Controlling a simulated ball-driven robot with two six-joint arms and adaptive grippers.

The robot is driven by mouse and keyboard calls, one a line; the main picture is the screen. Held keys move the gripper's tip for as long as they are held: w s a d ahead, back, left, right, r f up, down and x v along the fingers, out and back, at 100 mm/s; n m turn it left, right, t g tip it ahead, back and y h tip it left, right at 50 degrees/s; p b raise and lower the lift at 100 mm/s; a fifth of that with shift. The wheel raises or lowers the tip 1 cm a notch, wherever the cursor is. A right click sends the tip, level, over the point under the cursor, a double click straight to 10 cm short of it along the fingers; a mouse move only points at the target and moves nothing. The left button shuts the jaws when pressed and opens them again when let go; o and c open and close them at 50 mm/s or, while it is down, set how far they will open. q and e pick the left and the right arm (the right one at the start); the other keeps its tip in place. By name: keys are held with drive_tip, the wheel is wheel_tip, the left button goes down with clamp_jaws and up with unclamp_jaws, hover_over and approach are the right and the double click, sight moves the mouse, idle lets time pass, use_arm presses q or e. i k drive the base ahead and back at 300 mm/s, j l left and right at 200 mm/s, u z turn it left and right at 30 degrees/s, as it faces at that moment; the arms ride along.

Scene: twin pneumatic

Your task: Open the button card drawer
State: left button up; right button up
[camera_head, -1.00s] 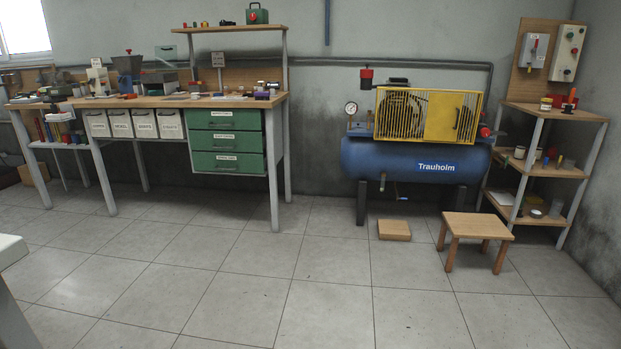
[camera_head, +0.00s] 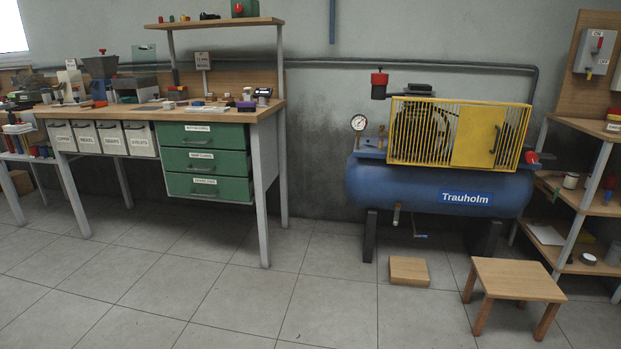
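The button card drawer (camera_head: 201,136) is the top one in a stack of green drawers under the right end of the wooden workbench. Its white label looks like it reads button cards, though it is small. It looks shut, its front in line with the two green drawers below, the middle drawer (camera_head: 205,162) and the bottom drawer (camera_head: 208,187). Neither of my grippers shows in the head view.
The workbench (camera_head: 140,113) carries many small items; its front leg (camera_head: 260,195) stands right of the drawers. A blue compressor (camera_head: 400,185), a wooden stool (camera_head: 515,279) and a low wooden block (camera_head: 409,271) stand to the right. The tiled floor (camera_head: 200,300) before the drawers is clear.

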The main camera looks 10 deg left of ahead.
sight(208, 135)
drive_tip(key=i+j+u, duration=0.15)
drive_tip(key=i+u, duration=0.35)
drive_tip(key=i, duration=0.15)
drive_tip(key=i+l+u, duration=0.1)
drive_tip(key=i+u, duration=0.35)
drive_tip(key=i, duration=0.2)
drive_tip(key=i+j+z, duration=0.25)
drive_tip(key=i+j, duration=0.15)
drive_tip(key=i, duration=0.15)
drive_tip(key=i+j+z, duration=0.25)
drive_tip(key=i+j, duration=0.3)
drive_tip(key=i+j+z, duration=0.15)
drive_tip(key=j, duration=0.15)
drive_tip(key=i+j+z, duration=0.15)
drive_tip(key=j, duration=0.15)
drive_tip(key=i+j+z, duration=0.15)
drive_tip(key=j, duration=0.15)
drive_tip(key=j+z, duration=0.15)
drive_tip(key=j, duration=0.2)
drive_tip(key=i, duration=0.05)
